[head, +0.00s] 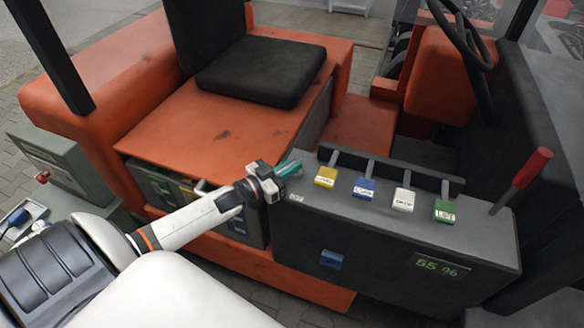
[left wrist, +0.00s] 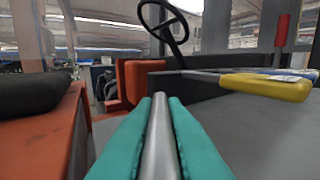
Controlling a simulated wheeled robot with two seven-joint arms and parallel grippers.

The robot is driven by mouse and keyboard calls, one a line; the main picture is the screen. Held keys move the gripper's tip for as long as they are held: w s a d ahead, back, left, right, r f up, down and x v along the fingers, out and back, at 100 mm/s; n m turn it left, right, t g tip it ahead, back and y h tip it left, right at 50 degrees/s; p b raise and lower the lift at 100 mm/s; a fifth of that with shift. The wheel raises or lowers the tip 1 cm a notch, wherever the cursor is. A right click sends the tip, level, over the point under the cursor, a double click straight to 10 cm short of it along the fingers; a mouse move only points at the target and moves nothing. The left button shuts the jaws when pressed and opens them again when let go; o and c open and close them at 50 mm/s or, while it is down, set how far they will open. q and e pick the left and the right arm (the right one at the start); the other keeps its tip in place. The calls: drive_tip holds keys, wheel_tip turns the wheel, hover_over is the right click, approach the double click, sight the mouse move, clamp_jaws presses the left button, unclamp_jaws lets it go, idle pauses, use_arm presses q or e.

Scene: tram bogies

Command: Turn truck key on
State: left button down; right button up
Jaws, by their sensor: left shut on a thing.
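My left gripper (head: 292,168) is at the left end of the truck's dark grey console (head: 400,240), near its top edge. In the left wrist view its teal fingers (left wrist: 158,135) are shut on a plain silver metal rod (left wrist: 159,150) that runs away from the camera. In the head view the fingers hide this rod. I cannot tell whether it is the truck key, and no other key can be made out. A small white label (head: 297,197) is on the console just below the gripper. My right gripper is not in view.
Levers with yellow (head: 326,177), blue (head: 364,188), white (head: 404,201) and green (head: 444,211) handles line the console. A red-handled lever (head: 525,175) stands at its right. A black seat (head: 262,70) and steering wheel (head: 462,35) are behind.

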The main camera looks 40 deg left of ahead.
use_arm(q)
drive_tip(key=m+g+h+b, duration=0.2)
drive_tip(key=h+b, duration=0.1)
drive_tip(key=m+h+b, duration=0.1)
drive_tip(key=m+h, duration=0.1)
drive_tip(key=shift+w+a+f+g, duration=0.2)
drive_tip(key=shift+w+a+g, duration=0.05)
drive_tip(key=shift+a+g, duration=0.15)
drive_tip(key=shift+r+m+g+h+b, duration=0.2)
drive_tip(key=shift+m+g+h+b, duration=0.7)
drive_tip(key=shift+h+b, duration=0.4)
drive_tip(key=c, duration=1.5)
unclamp_jaws()
drive_tip(key=shift+d, duration=0.1)
drive_tip(key=shift+s+a+f, duration=0.1)
drive_tip(key=shift+s+a, duration=0.1)
drive_tip(key=shift+a, duration=0.1)
drive_tip(key=b+v, duration=0.1)
drive_tip(key=v, duration=1)
drive_tip(key=shift+a+r, duration=0.1)
drive_tip(key=shift+r, duration=0.1)
drive_tip(key=shift+s, duration=0.1)
